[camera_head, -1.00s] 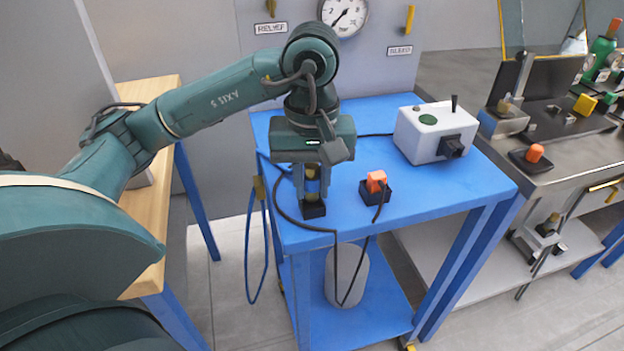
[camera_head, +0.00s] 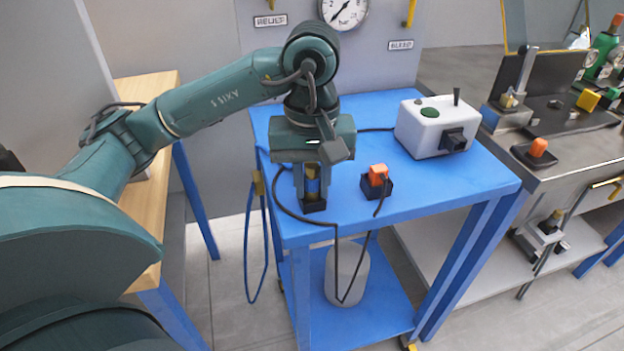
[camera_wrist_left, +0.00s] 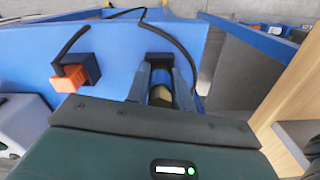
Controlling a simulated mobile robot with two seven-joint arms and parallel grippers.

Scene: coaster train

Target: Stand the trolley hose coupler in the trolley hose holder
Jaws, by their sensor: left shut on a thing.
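The hose coupler (camera_head: 313,187), with a blue band and a brass-coloured part, is upright between the fingers of my left gripper (camera_head: 313,182). The gripper is shut on it and points down over the blue trolley top. Directly below is a black square holder (camera_head: 313,206) near the trolley's front left edge. The coupler's lower end meets or enters it; I cannot tell how deep. In the left wrist view the coupler's brass-coloured part (camera_wrist_left: 162,96) shows between the fingers (camera_wrist_left: 163,80), with the black holder (camera_wrist_left: 157,60) beyond. My right gripper is not in view.
An orange plug (camera_head: 378,174) sits in a second black block (camera_head: 377,189) just to the right. A white box (camera_head: 432,130) stands farther right on the trolley (camera_head: 430,190). A dark hose (camera_head: 285,207) loops near the holder. A wooden table (camera_head: 150,90) is at left.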

